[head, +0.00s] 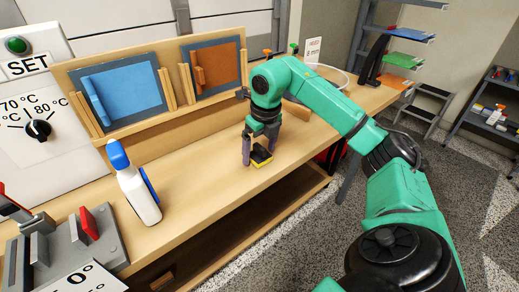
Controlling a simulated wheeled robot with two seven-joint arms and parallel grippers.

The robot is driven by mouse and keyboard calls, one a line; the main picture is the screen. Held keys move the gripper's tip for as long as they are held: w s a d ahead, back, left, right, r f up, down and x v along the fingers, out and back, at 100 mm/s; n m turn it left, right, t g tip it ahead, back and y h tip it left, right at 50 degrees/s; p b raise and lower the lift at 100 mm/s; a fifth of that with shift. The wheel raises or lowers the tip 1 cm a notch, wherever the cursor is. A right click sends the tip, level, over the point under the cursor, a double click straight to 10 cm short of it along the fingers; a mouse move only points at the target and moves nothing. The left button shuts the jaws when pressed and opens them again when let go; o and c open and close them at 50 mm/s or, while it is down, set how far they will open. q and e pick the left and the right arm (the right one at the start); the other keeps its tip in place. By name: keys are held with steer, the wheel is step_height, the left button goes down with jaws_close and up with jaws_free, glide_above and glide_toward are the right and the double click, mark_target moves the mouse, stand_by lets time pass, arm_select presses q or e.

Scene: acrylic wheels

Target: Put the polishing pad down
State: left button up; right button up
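The polishing pad (262,157), yellow with a dark top, is at the bench top near its front edge. My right gripper (259,150) points down over it, with one finger at each side of the pad. The fingers look closed on the pad. Whether the pad's underside touches the wood is hard to tell at this size. My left gripper is not in view.
A white spray bottle (139,188) with a blue head stands left on the wooden bench (215,190). Behind are a rack with a blue panel (130,90) and a brown panel (217,66). A grey fixture (75,245) is front left. Bare bench separates bottle and gripper.

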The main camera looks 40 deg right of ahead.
mark_target(264, 150)
step_height(264, 150, up, 12)
steer(key=s+p, duration=0.2)
steer(key=p, duration=0.2)
steer(key=shift+w, duration=0.15)
stand_by(0.3)
